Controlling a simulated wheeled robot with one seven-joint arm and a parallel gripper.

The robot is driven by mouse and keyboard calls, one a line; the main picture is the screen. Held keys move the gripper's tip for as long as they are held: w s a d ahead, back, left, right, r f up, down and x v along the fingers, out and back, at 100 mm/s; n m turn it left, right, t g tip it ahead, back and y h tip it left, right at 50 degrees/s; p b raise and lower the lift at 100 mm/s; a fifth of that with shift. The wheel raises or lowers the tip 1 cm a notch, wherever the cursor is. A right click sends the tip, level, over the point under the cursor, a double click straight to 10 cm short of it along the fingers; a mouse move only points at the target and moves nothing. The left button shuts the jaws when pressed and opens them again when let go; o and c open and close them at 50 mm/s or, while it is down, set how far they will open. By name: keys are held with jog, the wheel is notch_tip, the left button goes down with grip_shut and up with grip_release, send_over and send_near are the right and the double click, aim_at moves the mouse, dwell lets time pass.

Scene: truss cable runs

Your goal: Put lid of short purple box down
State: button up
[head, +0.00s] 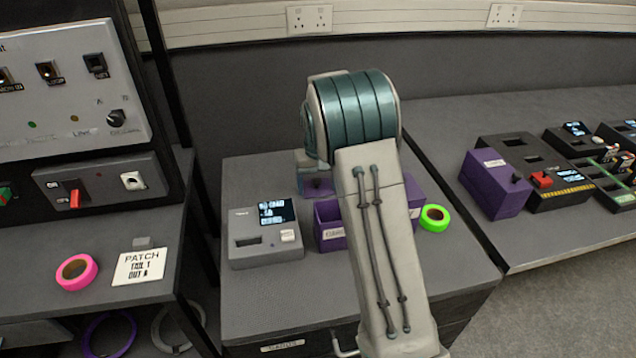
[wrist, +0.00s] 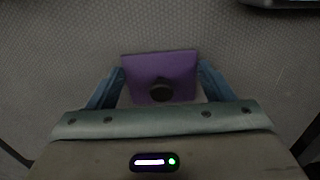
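The lid, a flat purple piece with a dark round knob, shows in the wrist view (wrist: 184,66) between the two blue fingers of my gripper (wrist: 160,78). The fingertips meet its left and right edges, so my gripper looks shut on it. In the head view a small part of the lid (head: 317,187) shows below my gripper, whose fingers are mostly hidden behind my arm. The short purple box (head: 330,240) stands open-topped on the grey cabinet, with a pale label on its front. I cannot tell how far the lid is above the surface.
A grey device with a display (head: 265,232) stands left of the box, and a green tape roll (head: 434,218) to its right. Another purple box (head: 494,185) with a knob sits on the right bench. A pink tape roll (head: 76,272) lies on the left bench. The cabinet's front is clear.

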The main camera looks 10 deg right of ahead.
aim_at(318, 190)
jog(key=o, duration=0.3)
jog(key=shift+o, duration=0.2)
notch_tip(318, 190, up, 12)
jog(key=s+r+t, duration=0.1)
jog(key=s+r, duration=0.1)
jog(key=s, duration=0.7)
jog(key=s+r, duration=0.3)
jog(key=s, duration=0.5)
jog(key=s+f+t, duration=0.1)
jog(key=s+f, duration=0.3)
jog(key=s, duration=1.1)
jog(key=shift+s+a+f+p, duration=0.15)
jog(key=shift+p, duration=0.3)
